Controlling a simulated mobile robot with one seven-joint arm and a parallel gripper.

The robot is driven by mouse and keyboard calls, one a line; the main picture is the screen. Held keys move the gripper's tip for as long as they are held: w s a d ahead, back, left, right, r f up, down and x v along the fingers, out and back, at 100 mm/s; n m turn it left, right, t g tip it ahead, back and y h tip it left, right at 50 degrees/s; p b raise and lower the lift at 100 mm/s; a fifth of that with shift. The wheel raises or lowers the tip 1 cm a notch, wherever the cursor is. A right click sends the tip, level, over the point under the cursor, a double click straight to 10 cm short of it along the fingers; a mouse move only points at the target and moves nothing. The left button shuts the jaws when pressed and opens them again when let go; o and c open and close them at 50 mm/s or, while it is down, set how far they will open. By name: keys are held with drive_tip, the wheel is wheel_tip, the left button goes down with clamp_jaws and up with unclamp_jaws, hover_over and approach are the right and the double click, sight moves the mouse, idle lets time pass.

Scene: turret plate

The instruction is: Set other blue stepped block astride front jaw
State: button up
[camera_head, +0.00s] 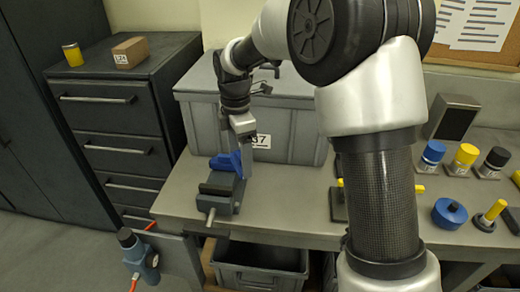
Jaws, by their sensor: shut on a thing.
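A grey vise (223,204) with a dark front jaw stands near the left end of the bench. A blue stepped block (226,162) shows at the rear part of the vise, behind the dark front jaw. My gripper (244,158) reaches down from above at the vise's right rear side and is shut, with its fingertips close to the blue block. The blue block is the only thing seen at the fingers. The view is small, so I cannot tell whether it rests on the vise or hangs just above it. A second blue stepped block cannot be made out.
A large grey bin (290,130) stands behind the vise. My arm hides the middle of the bench (290,205). A drawer cabinet (120,128) is at the left, and a dark crate (262,270) sits below.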

drive_tip(key=s+a+r+n+p, duration=0.2)
drive_tip(key=a+n, duration=0.4)
drive_tip(key=n, duration=0.3)
drive_tip(key=n+b, duration=0.3)
drive_tip(key=b, duration=0.1)
hover_over(216, 187)
drive_tip(key=shift+a+f, duration=0.1)
drive_tip(key=shift+f, duration=2.35)
drive_tip(key=shift+f, duration=0.25)
drive_tip(key=shift+f+b, duration=0.4)
drive_tip(key=shift+f, duration=0.1)
drive_tip(key=shift+f, duration=0.45)
drive_tip(key=o, duration=1.1)
